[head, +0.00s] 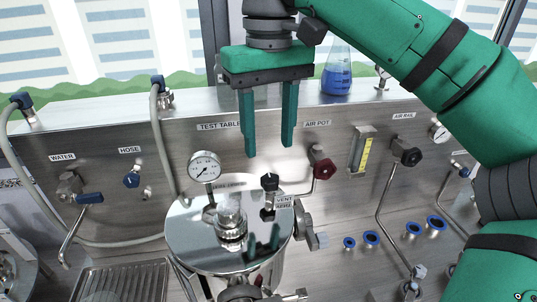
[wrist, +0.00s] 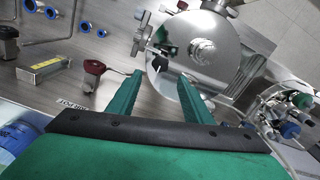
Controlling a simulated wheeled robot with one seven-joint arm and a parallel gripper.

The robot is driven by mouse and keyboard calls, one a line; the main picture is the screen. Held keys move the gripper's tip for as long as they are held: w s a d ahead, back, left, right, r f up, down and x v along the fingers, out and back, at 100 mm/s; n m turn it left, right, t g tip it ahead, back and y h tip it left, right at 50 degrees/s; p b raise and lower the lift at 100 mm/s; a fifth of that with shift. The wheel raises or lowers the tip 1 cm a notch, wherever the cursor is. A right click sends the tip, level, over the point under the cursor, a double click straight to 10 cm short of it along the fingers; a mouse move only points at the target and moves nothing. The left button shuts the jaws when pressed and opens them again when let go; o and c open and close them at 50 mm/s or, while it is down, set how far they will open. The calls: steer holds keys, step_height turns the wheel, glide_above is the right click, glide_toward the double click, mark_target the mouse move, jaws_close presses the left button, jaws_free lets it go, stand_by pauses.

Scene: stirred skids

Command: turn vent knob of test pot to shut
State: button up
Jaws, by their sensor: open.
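The test pot (head: 190,232) is a shiny steel vessel with a round lid, low in the middle of the head view. Its vent knob (head: 270,182) is black and stands on the right part of the lid, above a small VENT label (head: 284,200). My gripper (head: 268,148) is open and empty, its two green fingers pointing down above the knob and apart from it. In the wrist view the pot lid (wrist: 215,70) lies beyond the open fingertips (wrist: 160,75). A dark knob-like part near the lid's left side is too small to make out surely.
A pressure gauge (head: 204,167) stands left of the knob. The red air pot knob (head: 323,169) is close on the right, on the steel panel. A flask of blue liquid (head: 337,78) stands on the ledge behind. A grey hose (head: 155,130) runs down at left.

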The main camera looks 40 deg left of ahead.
steer(key=shift+r, duration=1.75)
